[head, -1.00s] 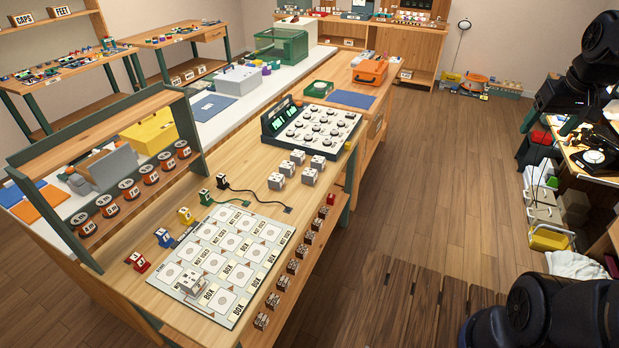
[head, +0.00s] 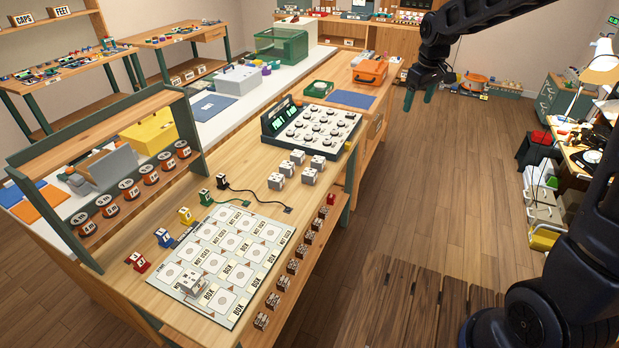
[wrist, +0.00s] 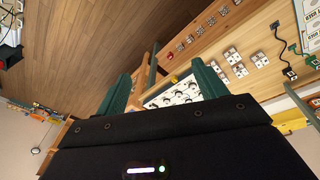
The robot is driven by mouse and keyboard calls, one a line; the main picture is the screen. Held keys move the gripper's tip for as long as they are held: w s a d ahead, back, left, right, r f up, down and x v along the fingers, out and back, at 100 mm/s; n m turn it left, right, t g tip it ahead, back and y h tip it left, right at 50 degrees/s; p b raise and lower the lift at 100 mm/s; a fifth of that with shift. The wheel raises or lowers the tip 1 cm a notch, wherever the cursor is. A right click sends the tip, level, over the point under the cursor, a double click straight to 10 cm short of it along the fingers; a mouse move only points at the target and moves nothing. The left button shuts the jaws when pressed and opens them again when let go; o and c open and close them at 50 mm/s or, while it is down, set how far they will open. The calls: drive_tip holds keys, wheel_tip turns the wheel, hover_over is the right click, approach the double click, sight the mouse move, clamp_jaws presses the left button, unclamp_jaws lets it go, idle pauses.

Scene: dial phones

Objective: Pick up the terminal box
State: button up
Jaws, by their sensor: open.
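Several small pale-grey boxes with dark terminals on top (head: 297,157) stand in a cluster on the wooden bench, just in front of the dial panel. They look like terminal boxes. Another similar pale box (head: 193,284) sits on the near left part of the printed mat (head: 262,222). My gripper (head: 419,106) is open and empty, with green fingers pointing down, up in the air to the right of the bench and well apart from the boxes. In the wrist view, the grey boxes (wrist: 231,55) show at upper right, beyond the open fingers (wrist: 160,84).
The dial panel (head: 312,126) stands on the bench behind the grey boxes. Black and green cables (head: 262,197) run between the boxes and the mat. A shelf rack (head: 110,150) rises at left.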

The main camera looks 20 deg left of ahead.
drive_tip(key=a+f+n, duration=0.2)
drive_tip(key=a+f, duration=0.3)
drive_tip(key=a, duration=0.3)
drive_tip(key=a+f+n, duration=0.1)
drive_tip(key=a+f, duration=0.3)
drive_tip(key=a, duration=0.4)
drive_tip(key=n+g, duration=0.2)
drive_tip(key=n, duration=0.2)
hover_over(310, 172)
wheel_tip(310, 172, down, 13)
drive_tip(key=shift+w+a+f+h, duration=0.1)
drive_tip(key=shift+a+f+h, duration=0.3)
drive_tip(key=shift+f, duration=0.3)
drive_tip(key=shift+d+f, duration=0.15)
drive_tip(key=shift+f, duration=2.4)
drive_tip(key=shift+d+f, duration=0.15)
drive_tip(key=shift+f, duration=2.4)
drive_tip(key=c, duration=1.1)
drive_tip(key=shift+r, duration=0.15)
